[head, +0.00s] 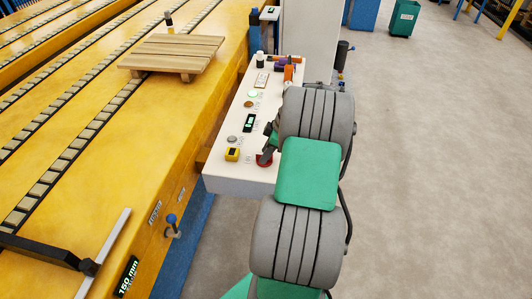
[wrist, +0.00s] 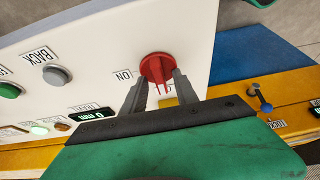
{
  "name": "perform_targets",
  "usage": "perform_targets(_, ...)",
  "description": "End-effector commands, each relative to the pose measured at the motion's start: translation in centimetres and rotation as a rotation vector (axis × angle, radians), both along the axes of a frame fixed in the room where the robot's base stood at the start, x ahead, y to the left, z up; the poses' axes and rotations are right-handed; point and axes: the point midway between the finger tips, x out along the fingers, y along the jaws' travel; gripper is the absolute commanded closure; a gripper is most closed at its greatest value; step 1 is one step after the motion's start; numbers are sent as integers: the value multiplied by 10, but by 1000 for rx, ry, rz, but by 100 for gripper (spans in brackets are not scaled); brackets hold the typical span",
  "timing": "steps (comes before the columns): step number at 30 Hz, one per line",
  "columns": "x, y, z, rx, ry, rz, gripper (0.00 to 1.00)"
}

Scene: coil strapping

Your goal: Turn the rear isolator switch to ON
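A red rotary switch (wrist: 157,67) is on the white console panel (wrist: 190,25) in the wrist view, with an ON label (wrist: 123,76) to its left. Its red edge also shows in the head view (head: 264,161) at the console's near end, partly hidden by my arm. My gripper (wrist: 159,80) has its two grey fingers apart, one on each side of the switch's lower part. I cannot tell whether either finger touches it. In the head view my gripper (head: 269,143) is above the console's near right corner.
A grey BACK button (wrist: 57,75), a green button (wrist: 9,90) and a 0 mm display (wrist: 91,113) are nearby. A yellow block-like control (head: 232,154) is left of the switch. Several small items (head: 288,68) stand at the console's far end. The floor to the right is clear.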

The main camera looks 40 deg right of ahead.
Motion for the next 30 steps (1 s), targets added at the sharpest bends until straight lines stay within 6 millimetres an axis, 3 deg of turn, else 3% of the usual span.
perform_targets(5,0,0,0,-1,-1,0,65)
perform_targets(18,0,0,0,-1,-1,0,100)
perform_targets(30,0,0,1,0,0,-1,100)
